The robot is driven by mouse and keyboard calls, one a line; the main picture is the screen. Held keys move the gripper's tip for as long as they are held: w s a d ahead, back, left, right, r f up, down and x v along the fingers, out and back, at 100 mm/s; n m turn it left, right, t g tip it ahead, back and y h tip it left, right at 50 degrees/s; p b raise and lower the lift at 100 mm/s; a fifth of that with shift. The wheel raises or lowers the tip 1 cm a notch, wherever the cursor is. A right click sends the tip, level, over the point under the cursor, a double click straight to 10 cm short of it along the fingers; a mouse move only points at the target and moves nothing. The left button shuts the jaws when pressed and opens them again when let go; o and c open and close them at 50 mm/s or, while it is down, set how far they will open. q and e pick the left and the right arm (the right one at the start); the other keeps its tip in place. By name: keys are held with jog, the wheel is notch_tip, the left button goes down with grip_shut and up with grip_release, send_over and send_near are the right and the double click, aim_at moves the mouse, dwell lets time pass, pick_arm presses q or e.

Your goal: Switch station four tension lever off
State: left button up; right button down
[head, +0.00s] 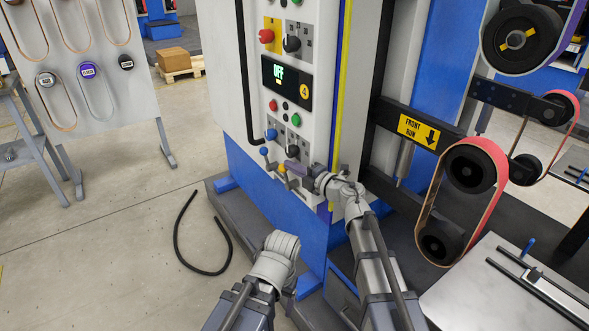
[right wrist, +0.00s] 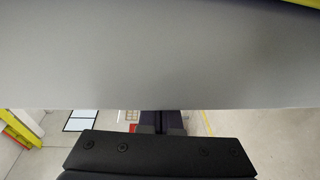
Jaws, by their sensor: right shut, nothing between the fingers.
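The station four panel (head: 285,84) has a display reading OFF beside a yellow disc marked 4. Low on it are a lever with a blue knob (head: 264,151) and one with a yellow knob (head: 282,168); I cannot tell from any label which is the tension lever. My right gripper (head: 290,166) is shut and empty, its tips close to the yellow knob; contact is unclear. In the right wrist view its dark fingers (right wrist: 161,122) are together below a broad grey surface (right wrist: 160,55). My left arm's wrist shows at bottom centre, but its fingers are hidden.
Buttons and black knobs (head: 291,43) are above the levers. A red belt on rollers (head: 480,160) and a FRONT RUN sign (head: 418,132) are at right. A black hose (head: 178,240) lies on the floor, which is otherwise open at left.

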jog(key=shift+w+a, duration=0.2)
jog(key=shift+w, duration=0.05)
dwell(0.4)
jog(key=v, duration=0.8)
jog(key=shift+p, duration=0.35)
